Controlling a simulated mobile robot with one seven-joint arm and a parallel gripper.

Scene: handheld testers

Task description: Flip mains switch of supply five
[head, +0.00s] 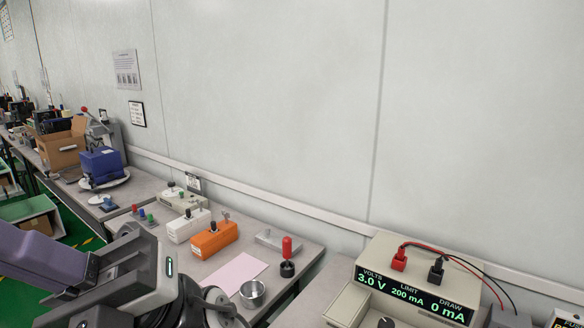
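A beige bench power supply (364,269) stands at the lower right of the head view. My purple and grey arm links fill the lower left. I cannot see my gripper's fingers.
Left of the supply, a bench holds an orange box (214,238), a white box (187,226), a red-handled lever (287,257), a metal cup (252,293) and a pink sheet (231,272). Another labelled unit (566,318) is cut off at the right corner. A wall rises behind.

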